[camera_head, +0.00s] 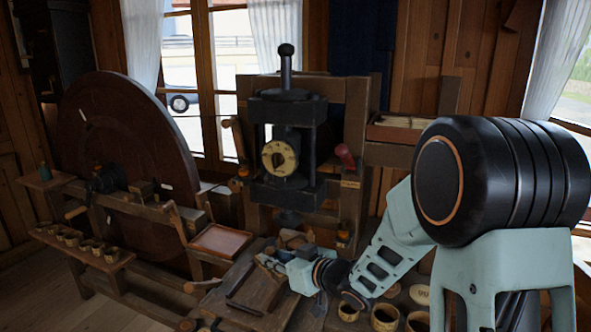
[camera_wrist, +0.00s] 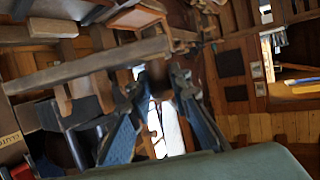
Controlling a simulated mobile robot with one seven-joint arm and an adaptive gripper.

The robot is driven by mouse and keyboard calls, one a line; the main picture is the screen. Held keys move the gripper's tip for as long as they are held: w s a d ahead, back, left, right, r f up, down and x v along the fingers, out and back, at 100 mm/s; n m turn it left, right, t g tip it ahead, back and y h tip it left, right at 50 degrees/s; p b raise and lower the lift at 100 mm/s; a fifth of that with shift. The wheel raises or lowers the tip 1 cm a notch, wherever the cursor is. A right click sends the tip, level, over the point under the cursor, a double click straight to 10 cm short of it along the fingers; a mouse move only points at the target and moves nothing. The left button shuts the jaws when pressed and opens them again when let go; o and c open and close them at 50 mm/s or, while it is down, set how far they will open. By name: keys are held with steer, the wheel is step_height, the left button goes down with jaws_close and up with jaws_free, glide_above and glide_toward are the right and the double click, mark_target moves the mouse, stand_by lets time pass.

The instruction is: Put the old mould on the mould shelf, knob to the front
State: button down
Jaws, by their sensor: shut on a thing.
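My gripper (camera_head: 277,254) is low over the wooden bench in front of the press, at the picture's centre. In the wrist view its two blue-black fingers (camera_wrist: 158,88) are closed around a small dark brown thing (camera_wrist: 157,76), which I take to be the old mould. Little of it shows between the fingertips, and I cannot tell where its knob points. A wooden shelf with a raised edge (camera_head: 398,130) is right of the press; I cannot tell whether it is the mould shelf.
The black press (camera_head: 287,110) with a round pale dial stands behind my gripper. A large brown wheel (camera_head: 125,135) is at left. A reddish tray (camera_head: 220,241) lies left of the bench. Several small cups stand on a low plank (camera_head: 85,245); wooden cups (camera_head: 385,317) stand below my arm.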

steer(key=w+d+m+h, duration=0.1)
steer(key=d, duration=0.2)
steer(key=d+r+m+t+h, duration=0.1)
steer(key=d, duration=0.1)
steer(key=w+d+r+m+t+h, duration=0.1)
steer(key=d+h, duration=0.1)
steer(key=d, duration=0.1)
steer(key=shift+w+d+r+m, duration=0.25)
steer(key=shift+w+d+m, duration=0.05)
steer(key=shift+d+m, duration=0.1)
steer(key=s+d+r+m+t+h, duration=0.1)
steer(key=d+m+h, duration=0.3)
steer(key=d, duration=0.6)
steer(key=shift+d+h, duration=0.15)
steer(key=shift+h, duration=0.45)
steer(key=shift+d, duration=0.15)
